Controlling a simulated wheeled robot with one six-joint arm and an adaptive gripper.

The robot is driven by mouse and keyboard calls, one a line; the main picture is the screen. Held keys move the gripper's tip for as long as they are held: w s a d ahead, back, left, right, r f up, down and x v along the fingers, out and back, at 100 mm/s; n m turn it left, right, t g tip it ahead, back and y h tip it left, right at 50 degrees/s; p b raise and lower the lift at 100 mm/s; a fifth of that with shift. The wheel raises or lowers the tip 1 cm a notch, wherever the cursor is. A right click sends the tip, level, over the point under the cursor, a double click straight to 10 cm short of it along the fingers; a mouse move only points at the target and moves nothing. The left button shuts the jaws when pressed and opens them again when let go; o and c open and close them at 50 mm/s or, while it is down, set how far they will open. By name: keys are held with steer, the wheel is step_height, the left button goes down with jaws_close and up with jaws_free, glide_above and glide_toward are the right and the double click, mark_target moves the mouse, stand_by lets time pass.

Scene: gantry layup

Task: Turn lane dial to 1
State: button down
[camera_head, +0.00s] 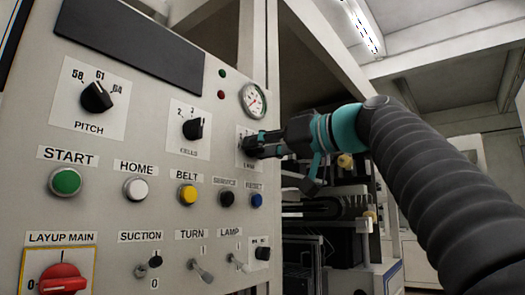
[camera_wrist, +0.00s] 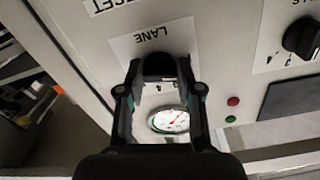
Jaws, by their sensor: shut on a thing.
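The lane dial (camera_wrist: 160,66) is a black knob on a white plate marked LANE (camera_wrist: 153,35), seen upside down in the wrist view. My gripper (camera_wrist: 160,74) is shut on the knob, with one finger on each side. In the head view my gripper (camera_head: 258,146) reaches the panel from the right and covers most of the dial and its plate (camera_head: 241,133). The dial's numbers are mostly hidden, so I cannot tell which one it points to.
The grey control panel (camera_head: 150,120) carries a pitch dial (camera_head: 96,97), another dial (camera_head: 193,129) and a round gauge (camera_head: 254,100) above my gripper. A blue reset button (camera_head: 256,201) and a lamp switch (camera_head: 236,261) are below. Shelving (camera_head: 335,210) stands right of the panel.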

steer(key=shift+n, duration=1.2)
steer(key=c, duration=0.8)
jaws_free()
steer(key=shift+o, duration=0.2)
steer(key=v, duration=1.2)
